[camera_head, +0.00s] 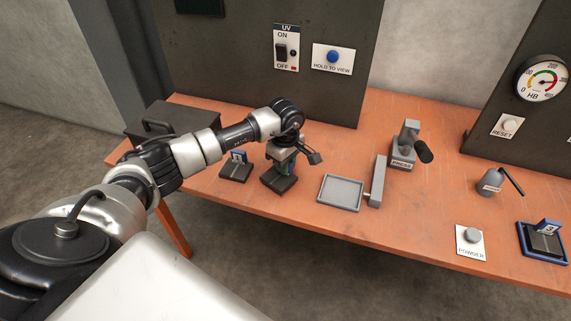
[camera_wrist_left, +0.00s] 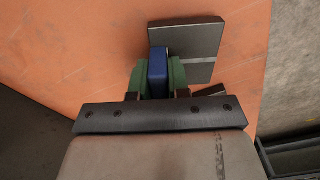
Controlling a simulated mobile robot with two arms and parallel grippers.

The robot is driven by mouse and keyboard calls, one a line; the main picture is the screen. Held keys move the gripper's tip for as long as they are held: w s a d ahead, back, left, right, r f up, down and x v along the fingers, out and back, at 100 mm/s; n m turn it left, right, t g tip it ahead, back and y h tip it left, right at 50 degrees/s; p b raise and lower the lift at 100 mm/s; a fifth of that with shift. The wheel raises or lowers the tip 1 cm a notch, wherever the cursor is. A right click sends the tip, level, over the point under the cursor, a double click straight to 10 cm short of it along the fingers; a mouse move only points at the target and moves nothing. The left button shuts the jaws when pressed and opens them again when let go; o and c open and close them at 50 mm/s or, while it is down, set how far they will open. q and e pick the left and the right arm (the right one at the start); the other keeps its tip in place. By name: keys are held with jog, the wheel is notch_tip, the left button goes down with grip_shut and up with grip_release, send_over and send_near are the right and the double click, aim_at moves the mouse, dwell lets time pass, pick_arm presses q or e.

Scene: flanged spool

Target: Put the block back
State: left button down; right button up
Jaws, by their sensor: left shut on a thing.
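My left gripper (camera_head: 282,166) reaches over the table and is shut on the blue upright tag of a dark block (camera_head: 278,181). In the left wrist view the blue tag (camera_wrist_left: 158,72) sits between the green finger pads, and the dark block (camera_wrist_left: 197,42) extends beyond it over the orange table. I cannot tell whether the block touches the table. A similar dark block (camera_head: 236,172) with a blue tag lies just left of it. A third block (camera_head: 544,243) with a blue tag lies in a blue-rimmed tray (camera_head: 522,240) at the far right. My right gripper is not in view.
A grey tray (camera_head: 340,192) lies right of my gripper, with a press (camera_head: 407,145) beyond. A dark lidded box (camera_head: 170,122) stands behind my left arm.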

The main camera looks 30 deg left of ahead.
pick_arm(q)
jog(key=shift+f, duration=0.5)
jog(key=c, duration=1.1)
grip_release()
